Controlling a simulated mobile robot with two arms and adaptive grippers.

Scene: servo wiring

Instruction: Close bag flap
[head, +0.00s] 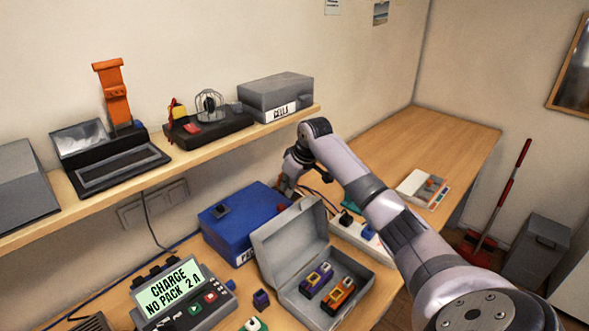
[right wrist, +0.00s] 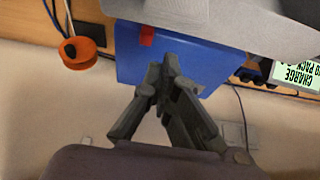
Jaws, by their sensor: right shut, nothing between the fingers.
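The grey open case, which looks like the bag (head: 368,280), lies on the bench with two small battery packs inside, one purple (head: 316,281) and one orange (head: 338,296). Its flap (head: 288,243) stands up, tilted back on the left side. My right gripper (head: 286,188) is behind the flap, above the right end of the blue box (head: 232,222). In the right wrist view my right gripper (right wrist: 170,60) is shut and empty over the blue box (right wrist: 125,55); a grey surface, probably the flap (right wrist: 225,22), spans the top. My left gripper is not in view.
A charger (head: 178,294) stands left of the bag, with small parts between them. A white power strip (head: 352,234) lies behind the bag. A shelf (head: 82,200) with several devices runs above. The right end of the bench (head: 430,140) is mostly clear.

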